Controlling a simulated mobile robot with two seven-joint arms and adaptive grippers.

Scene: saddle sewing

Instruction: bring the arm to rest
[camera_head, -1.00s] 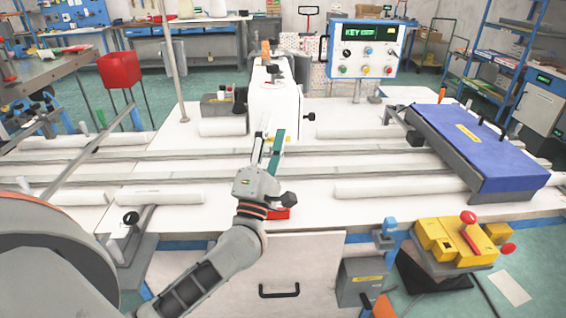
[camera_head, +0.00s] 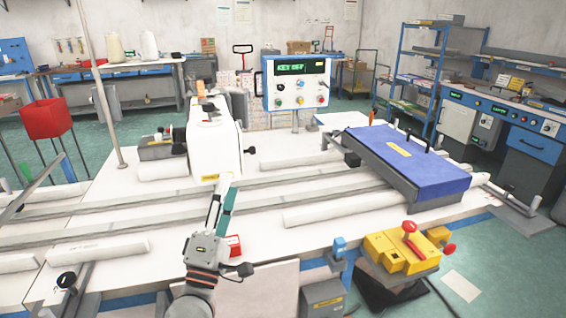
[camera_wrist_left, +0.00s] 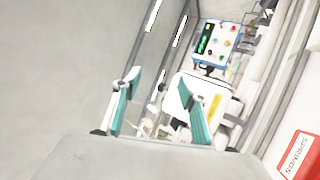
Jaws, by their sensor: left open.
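My left arm comes up from the bottom of the head view. Its gripper (camera_head: 222,208) is held over the white work table (camera_head: 290,240), in front of the white sewing machine head (camera_head: 214,142). In the left wrist view the two teal-padded fingers (camera_wrist_left: 160,108) stand apart with nothing between them. The machine head (camera_wrist_left: 208,98) shows beyond the fingers there. My right gripper does not show in either view.
A red box marked SPRINGS (camera_wrist_left: 300,155) lies beside the gripper. A control panel (camera_head: 296,83) stands behind the table. A blue-covered block (camera_head: 408,165) sits on the right. A yellow device (camera_head: 402,252) is at the front right edge. Long rails cross the table.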

